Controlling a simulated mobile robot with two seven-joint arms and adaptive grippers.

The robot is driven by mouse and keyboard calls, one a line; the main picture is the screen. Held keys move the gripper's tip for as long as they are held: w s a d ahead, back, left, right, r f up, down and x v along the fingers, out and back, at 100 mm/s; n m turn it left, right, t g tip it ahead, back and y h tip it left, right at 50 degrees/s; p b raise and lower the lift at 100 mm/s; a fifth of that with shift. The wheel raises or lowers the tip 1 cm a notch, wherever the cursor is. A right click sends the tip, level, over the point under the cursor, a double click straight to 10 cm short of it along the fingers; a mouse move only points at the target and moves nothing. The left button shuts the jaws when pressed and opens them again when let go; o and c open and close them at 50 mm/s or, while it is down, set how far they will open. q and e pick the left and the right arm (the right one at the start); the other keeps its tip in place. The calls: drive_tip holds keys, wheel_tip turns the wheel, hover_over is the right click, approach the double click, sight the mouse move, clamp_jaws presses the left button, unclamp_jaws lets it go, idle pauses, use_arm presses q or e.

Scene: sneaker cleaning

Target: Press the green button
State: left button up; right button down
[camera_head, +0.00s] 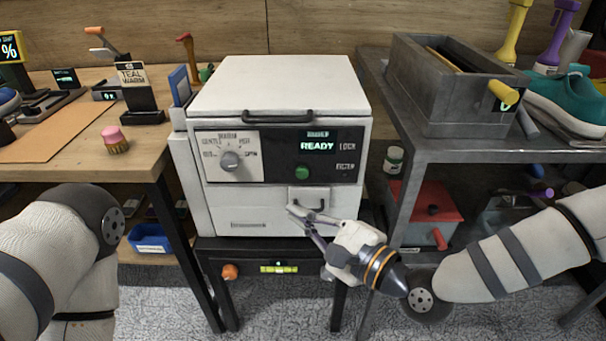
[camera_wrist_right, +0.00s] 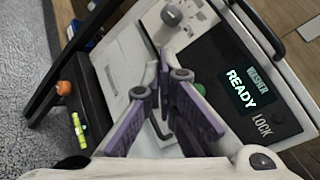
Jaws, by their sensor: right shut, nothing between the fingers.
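The green button (camera_head: 302,172) is a round knob on the black panel of the white washer (camera_head: 270,88), below a lit screen (camera_head: 317,146) reading READY. The right gripper (camera_wrist_right: 166,72) also shows in the wrist view. My left arm is at the left edge; its gripper is out of view.
A grey dial (camera_head: 230,160) sits left of the button. A grey shelf (camera_head: 470,150) at right carries a metal bin (camera_head: 450,105) and a teal sneaker (camera_head: 570,100).

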sight(303, 183)
use_arm(q)
drive_tip(key=shift+g, duration=0.6)
drive_tip(key=s+f+b, duration=0.3)
drive_tip(key=shift+s+f, duration=0.1)
drive_tip(key=shift+f, duration=0.25)
use_arm(e)
drive_tip(key=w, duration=0.8)
drive_tip(key=shift+w, duration=0.15)
use_arm(q)
drive_tip(key=shift+s+f, duration=0.1)
use_arm(e)
drive_tip(key=shift+w+f, duration=0.1)
drive_tip(key=shift+f, duration=0.05)
use_arm(q)
drive_tip(key=shift+s+f+b, duration=0.2)
drive_tip(key=shift+f+b, duration=0.05)
drive_tip(key=shift+b, duration=0.15)
use_arm(e)
drive_tip(key=shift+w, duration=0.35)
